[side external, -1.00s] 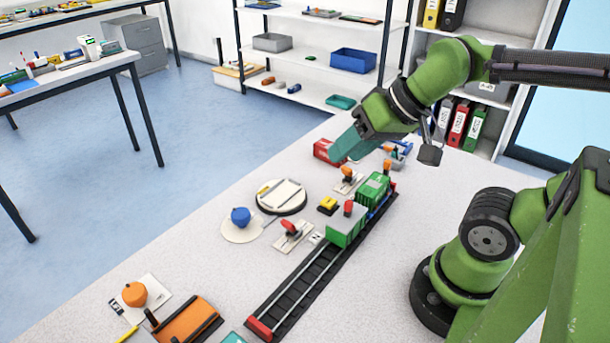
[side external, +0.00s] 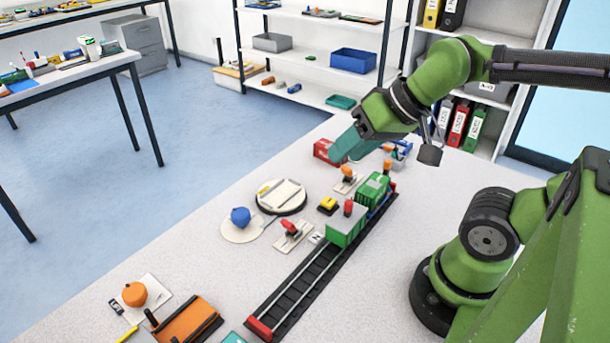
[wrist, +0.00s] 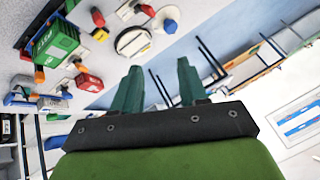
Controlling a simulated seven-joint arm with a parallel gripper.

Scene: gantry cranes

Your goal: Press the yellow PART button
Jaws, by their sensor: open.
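The yellow button (side external: 328,205) sits on a dark base on the table, between the round turntable and the green wagon.
A track (side external: 300,285) with a green-and-grey wagon (side external: 346,228) and a green container (side external: 373,187) runs right of the button. An orange-knobbed lever (side external: 347,174), a red lever (side external: 291,229), a turntable (side external: 281,196) and a blue knob (side external: 240,217) stand nearby. A red container (side external: 327,151) lies by my fingers.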

